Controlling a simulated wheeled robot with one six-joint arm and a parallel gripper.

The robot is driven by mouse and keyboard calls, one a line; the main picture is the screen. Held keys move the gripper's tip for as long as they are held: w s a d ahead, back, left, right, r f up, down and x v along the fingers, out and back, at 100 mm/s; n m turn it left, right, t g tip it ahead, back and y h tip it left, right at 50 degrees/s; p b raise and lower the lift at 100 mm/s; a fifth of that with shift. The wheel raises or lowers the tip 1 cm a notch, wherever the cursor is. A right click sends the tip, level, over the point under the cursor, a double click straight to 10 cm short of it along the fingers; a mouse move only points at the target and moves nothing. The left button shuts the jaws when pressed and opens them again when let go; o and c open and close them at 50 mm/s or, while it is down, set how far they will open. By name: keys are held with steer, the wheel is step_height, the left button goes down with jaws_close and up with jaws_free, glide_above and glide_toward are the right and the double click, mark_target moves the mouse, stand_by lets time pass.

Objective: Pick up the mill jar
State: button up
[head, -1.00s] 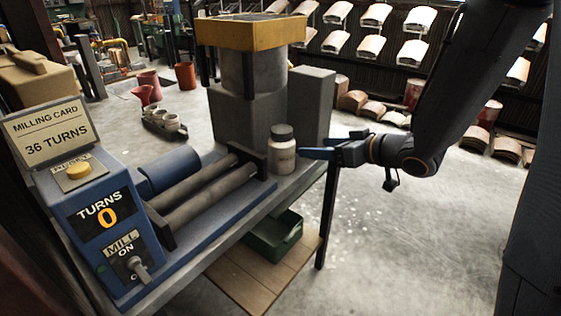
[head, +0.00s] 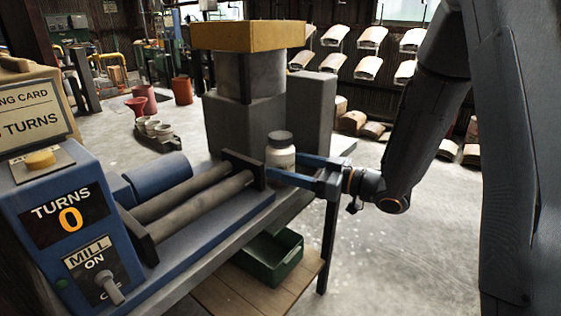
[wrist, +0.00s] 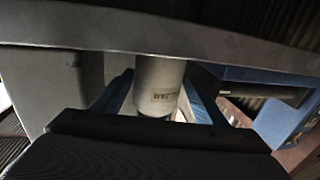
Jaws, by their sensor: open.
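The mill jar (head: 281,153) is a pale jar with a grey lid. It stands upright on the bench at the right end of the rollers. My gripper (head: 284,167) reaches in from the right with its blue fingers open around the jar: one finger passes in front of its lower part, the other reaches behind it. I cannot tell whether either finger touches the jar.
The roller mill (head: 205,193) lies left of the jar, with its blue control box (head: 70,240) reading TURNS 0. A grey machine with a yellow top (head: 248,37) stands behind the jar. A green bin (head: 268,262) sits on the lower shelf. Open floor lies to the right.

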mark_target(267, 156)
steer(key=shift+x, duration=3.05)
steer(key=shift+w, duration=0.15)
steer(key=c, duration=1.6)
steer(key=shift+o, duration=0.2)
steer(key=shift+r, duration=0.5)
step_height(267, 156, up, 11)
steer(key=shift+f+p, duration=0.15)
steer(key=shift+p, duration=0.35)
steer(key=s+p, duration=1.6)
steer(key=s, duration=0.4)
steer(key=shift+d, duration=0.3)
